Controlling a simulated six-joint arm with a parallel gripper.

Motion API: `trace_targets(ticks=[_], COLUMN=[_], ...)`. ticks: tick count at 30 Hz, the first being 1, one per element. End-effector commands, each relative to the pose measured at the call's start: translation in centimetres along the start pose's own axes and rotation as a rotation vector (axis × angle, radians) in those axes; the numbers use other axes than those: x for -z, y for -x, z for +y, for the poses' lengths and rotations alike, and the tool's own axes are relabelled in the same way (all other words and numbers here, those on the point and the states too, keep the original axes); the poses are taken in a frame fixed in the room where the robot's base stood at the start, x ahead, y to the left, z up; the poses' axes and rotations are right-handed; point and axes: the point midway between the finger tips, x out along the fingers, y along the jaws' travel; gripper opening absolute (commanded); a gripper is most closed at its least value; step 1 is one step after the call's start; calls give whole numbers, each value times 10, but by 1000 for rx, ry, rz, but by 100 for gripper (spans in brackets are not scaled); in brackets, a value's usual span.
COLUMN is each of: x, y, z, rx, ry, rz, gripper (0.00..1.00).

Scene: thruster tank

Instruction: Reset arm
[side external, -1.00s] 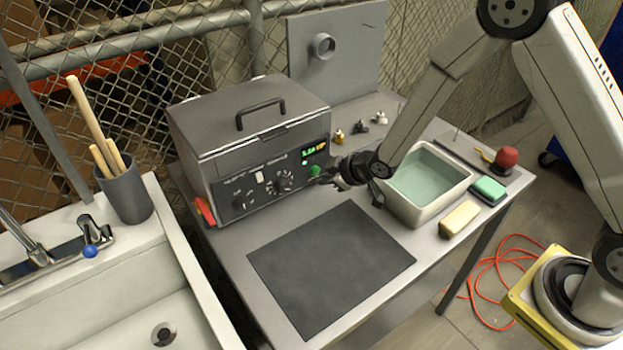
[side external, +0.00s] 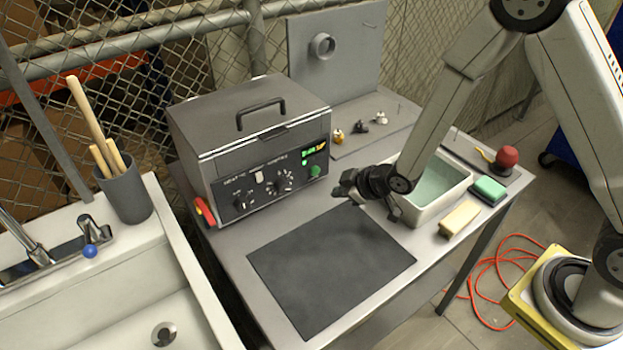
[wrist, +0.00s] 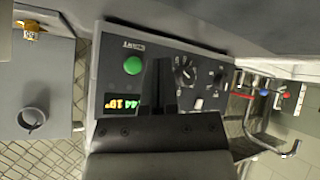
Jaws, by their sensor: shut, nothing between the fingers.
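My gripper (side external: 348,188) is shut and empty. In the side view it hangs over the table between the grey tank machine (side external: 255,150) and the white basin (side external: 440,190), above the back edge of the dark mat (side external: 330,265). It is apart from the machine's front panel. In the wrist view the panel (wrist: 150,80) is ahead, with a green button (wrist: 133,65), a lit display (wrist: 125,104) and a black knob (wrist: 185,72). The machine's lid is closed. The fingertips are dark and hard to make out against the panel.
Small fittings (side external: 360,126) stand behind. A sink (side external: 130,275) with a tool cup (side external: 125,190) is at left. The mat is bare.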

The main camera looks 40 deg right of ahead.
Motion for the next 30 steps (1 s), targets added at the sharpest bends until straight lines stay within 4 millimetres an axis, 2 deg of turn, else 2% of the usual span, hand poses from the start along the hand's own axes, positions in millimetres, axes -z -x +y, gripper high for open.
trace_targets(ticks=[14, 19, 23, 30], x=[0, 0, -2, -12], y=[0, 6, 20, 65], z=[0, 4, 11, 26], rx=[0, -6, -16, -40], ry=[-1, -19, -59, -190], rz=[-1, -23, -71, -217], gripper=[0, 0, 0, 0])
